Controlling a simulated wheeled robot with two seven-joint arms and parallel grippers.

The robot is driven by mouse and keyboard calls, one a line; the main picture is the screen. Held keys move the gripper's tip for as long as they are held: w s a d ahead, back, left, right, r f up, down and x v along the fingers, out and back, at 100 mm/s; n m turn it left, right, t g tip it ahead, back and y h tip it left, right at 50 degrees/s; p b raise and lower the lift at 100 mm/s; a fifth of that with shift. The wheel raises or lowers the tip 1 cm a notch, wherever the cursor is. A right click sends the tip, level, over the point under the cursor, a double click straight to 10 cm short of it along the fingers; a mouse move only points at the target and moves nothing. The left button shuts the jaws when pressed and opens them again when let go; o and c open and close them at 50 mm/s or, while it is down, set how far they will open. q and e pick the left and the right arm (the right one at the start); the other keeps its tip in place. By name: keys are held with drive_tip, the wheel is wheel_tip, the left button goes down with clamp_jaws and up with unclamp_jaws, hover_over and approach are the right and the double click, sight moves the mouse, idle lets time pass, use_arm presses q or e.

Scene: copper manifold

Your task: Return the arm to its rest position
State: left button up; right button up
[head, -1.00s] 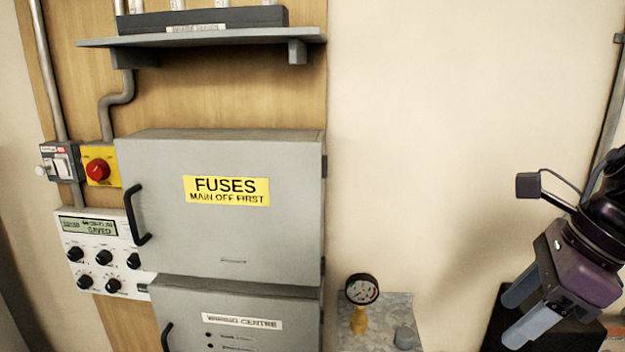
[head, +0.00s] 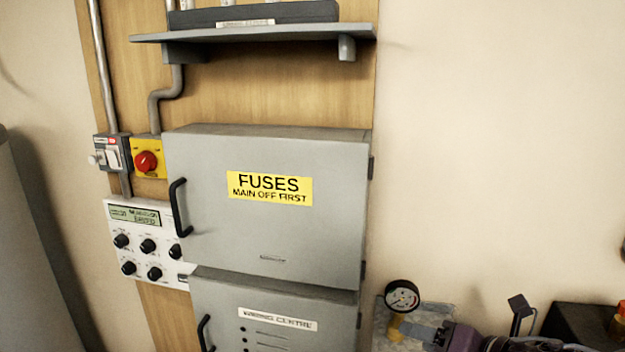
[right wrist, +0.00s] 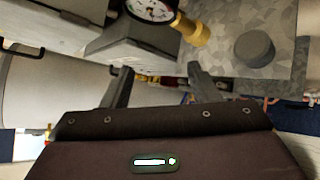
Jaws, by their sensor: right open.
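My right gripper (head: 418,330) is at the bottom edge of the head view, with its arm coming in from the right. My left gripper is out of view.
A grey fuse cabinet (head: 267,228) stands left of the gauge, under a shelf (head: 260,34). A galvanized plate (right wrist: 285,62) with a grey cap (right wrist: 255,47) is close by in the right wrist view. A dark box (head: 578,325) is at lower right. Bare wall fills the upper right.

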drive_tip(key=s+f+m+g+h, duration=0.35)
drive_tip(key=s+f+m, duration=0.5)
drive_tip(key=m, duration=0.65)
drive_tip(key=s+f+m+g+h, duration=0.35)
drive_tip(key=s+f+m, duration=0.55)
drive_tip(key=m, duration=0.7)
wheel_tip(320, 180, down, 36)
drive_tip(key=s+g+b, duration=0.1)
drive_tip(key=b, duration=0.5)
drive_tip(key=s+d+f+b, duration=0.2)
drive_tip(key=s+f+b, duration=0.1)
drive_tip(key=s+f, duration=0.7)
drive_tip(key=s+d+f+g+b, duration=0.1)
drive_tip(key=s+d+f+b, duration=0.1)
drive_tip(key=s+f, duration=0.8)
wheel_tip(320, 180, down, 5)
drive_tip(key=shift+s+f+n+g+h+b, duration=0.2)
drive_tip(key=shift+s+n+g+h+b, duration=0.1)
drive_tip(key=shift+b, duration=0.15)
